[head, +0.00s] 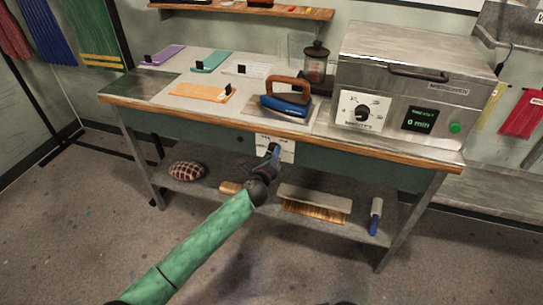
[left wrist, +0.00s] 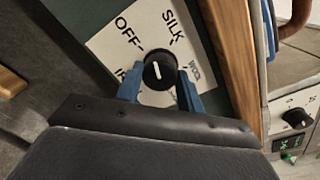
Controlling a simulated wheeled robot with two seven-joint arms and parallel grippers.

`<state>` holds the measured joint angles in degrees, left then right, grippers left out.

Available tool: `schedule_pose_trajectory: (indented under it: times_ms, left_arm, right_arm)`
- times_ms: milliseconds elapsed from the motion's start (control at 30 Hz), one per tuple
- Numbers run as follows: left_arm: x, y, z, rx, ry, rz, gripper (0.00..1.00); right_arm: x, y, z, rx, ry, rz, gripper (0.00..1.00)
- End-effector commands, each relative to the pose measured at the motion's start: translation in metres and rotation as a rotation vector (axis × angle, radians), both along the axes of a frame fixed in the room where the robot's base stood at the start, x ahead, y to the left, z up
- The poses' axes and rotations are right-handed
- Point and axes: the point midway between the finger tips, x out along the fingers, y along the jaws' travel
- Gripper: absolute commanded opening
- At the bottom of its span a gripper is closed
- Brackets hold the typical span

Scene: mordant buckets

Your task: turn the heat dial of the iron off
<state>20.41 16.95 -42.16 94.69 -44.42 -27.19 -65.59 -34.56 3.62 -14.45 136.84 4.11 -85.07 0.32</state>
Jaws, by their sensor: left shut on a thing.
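The iron (head: 287,104), blue with a brown handle, stands on a pad on the table. The heat dial's white plate (head: 288,156) is on the table's front, below the iron. In the left wrist view the dial (left wrist: 159,70) is a black round knob with a white mark, on a plate lettered OFF, SILK and WOOL; another label is partly hidden. The mark runs nearly up and down in that view; I cannot tell which label it points to. My left gripper (left wrist: 160,91) is shut on the dial, blue fingers at its two sides. My right gripper is not in view.
A steel press (head: 415,75) with its own dial (head: 362,112) and green button (head: 455,128) stands at the table's right. Colored cloths, including an orange one (head: 202,92), lie on the left. A lower shelf holds a checked bundle (head: 187,170) and a blue-handled tool (head: 376,215).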

Motion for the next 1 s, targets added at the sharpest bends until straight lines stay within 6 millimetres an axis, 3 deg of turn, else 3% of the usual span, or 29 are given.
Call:
schedule_pose_trajectory:
  times_ms: [500,1000]
  left_arm:
    - [0.0001,0.001,-0.0003,-0.408,0.133,0.002,0.15]
    - [0.0003,0.0012,-0.0002,-0.552,0.181,0.002,0.15]
  right_arm:
    - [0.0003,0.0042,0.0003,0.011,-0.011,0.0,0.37]
    - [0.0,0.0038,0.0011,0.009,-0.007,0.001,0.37]
